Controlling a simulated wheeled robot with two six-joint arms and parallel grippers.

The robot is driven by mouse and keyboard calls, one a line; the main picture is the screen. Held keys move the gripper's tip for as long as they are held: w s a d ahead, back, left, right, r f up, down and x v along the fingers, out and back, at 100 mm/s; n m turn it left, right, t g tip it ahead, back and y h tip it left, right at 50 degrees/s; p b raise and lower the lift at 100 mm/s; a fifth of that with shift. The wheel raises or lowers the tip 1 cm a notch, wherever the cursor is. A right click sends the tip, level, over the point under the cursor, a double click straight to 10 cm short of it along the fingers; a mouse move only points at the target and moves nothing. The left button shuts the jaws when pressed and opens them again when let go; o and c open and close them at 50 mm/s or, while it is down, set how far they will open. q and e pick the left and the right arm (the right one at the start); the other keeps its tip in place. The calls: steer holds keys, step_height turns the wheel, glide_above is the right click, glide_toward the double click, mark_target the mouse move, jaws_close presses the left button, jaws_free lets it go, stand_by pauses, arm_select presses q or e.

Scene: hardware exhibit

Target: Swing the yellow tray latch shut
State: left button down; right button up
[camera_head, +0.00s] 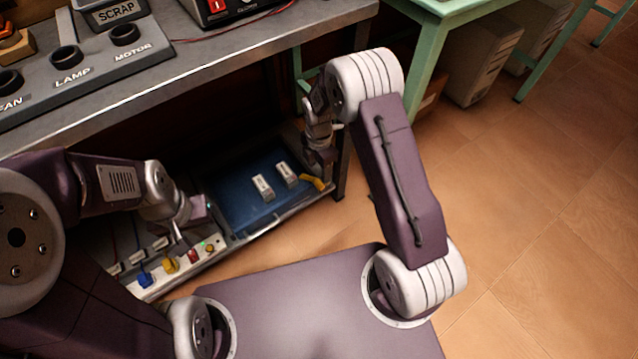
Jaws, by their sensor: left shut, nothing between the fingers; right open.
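The yellow tray latch (317,184) sits at the right front corner of the blue tray (238,205), low under the workbench. It slants out toward the tray's front edge. Two small white boxes, a left one (263,188) and a right one (287,174), stand in the tray. My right gripper (320,158) is open, just above and behind the latch. Its fingertips are dark and small, and I cannot tell whether they touch the latch. My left gripper (194,214) is shut and empty, left of the tray and above the socket panel.
The white socket panel (186,268) with coloured plugs lies left of the tray. The workbench top (225,48) overhangs both, with a bench leg (342,170) to the right of the tray. Tiled floor (530,200) is clear to the right.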

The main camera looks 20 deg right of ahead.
mark_target(319, 183)
step_height(319, 183, down, 8)
steer(key=b, duration=0.5)
steer(key=shift+r, duration=0.15)
steer(key=shift+s, duration=0.1)
jaws_close()
